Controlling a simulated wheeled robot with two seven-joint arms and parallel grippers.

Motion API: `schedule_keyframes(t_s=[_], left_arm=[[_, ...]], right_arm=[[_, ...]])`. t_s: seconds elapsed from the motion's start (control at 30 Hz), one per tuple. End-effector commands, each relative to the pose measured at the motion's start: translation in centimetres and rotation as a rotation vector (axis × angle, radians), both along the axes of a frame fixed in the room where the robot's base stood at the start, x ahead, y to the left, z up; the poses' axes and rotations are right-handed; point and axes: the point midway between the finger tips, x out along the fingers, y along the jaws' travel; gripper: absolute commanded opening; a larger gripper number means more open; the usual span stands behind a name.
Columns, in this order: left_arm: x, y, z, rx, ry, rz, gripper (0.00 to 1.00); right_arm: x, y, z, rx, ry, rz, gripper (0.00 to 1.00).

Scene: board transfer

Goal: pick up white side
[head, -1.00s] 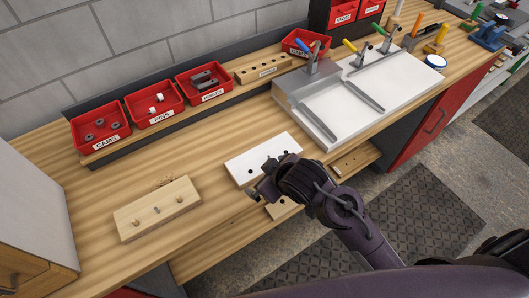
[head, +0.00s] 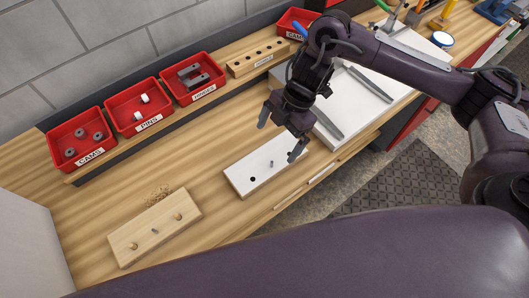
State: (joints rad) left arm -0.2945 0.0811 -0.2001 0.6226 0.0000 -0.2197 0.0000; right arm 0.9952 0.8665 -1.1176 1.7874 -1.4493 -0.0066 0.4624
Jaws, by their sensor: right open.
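The white board (head: 243,174) lies flat on the workbench near its front edge, with dark holes and a small grey peg-like piece near its middle. My right gripper (head: 280,138) is above its far right part, pointing down, with its two fingers spread apart and nothing between them. The right fingertip overlaps the board's right end in the picture; I cannot tell whether it touches. The other fingertip shows beyond the board's back edge. The gripper hides part of the board's far right. My left gripper is not in view.
A wooden board (head: 178,228) with pegs lies to the left. Red bins of cams (head: 96,157), pins (head: 150,123) and hinges (head: 205,95) stand along the back, with a holed wooden block (head: 236,70) beside them. A white fixture plate (head: 352,120) lies to the right.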

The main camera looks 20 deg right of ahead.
Motion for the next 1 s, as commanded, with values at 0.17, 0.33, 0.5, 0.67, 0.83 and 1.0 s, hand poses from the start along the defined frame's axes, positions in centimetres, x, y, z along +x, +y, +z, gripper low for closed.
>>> schedule_keyframes(t_s=[0.17, 0.33, 0.5, 0.67, 0.83, 1.0], left_arm=[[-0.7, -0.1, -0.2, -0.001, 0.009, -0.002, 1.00], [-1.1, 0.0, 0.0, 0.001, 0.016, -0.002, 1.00], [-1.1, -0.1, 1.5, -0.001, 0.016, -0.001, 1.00], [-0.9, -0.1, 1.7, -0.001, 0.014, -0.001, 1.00], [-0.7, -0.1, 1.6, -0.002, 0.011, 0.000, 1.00], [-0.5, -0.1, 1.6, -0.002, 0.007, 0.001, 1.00]], right_arm=[[-0.4, 0.1, -1.3, -0.008, 0.019, -0.002, 1.00], [-0.7, 0.8, -2.7, -0.007, 0.017, -0.002, 1.00], [-1.3, 1.9, -4.6, -0.008, 0.017, -0.002, 1.00], [-1.4, 2.5, -6.5, -0.009, 0.012, -0.001, 1.00], [-1.4, 2.6, -6.9, -0.008, 0.011, -0.002, 1.00], [-1.4, 2.6, -6.9, -0.008, 0.011, -0.002, 0.91]])
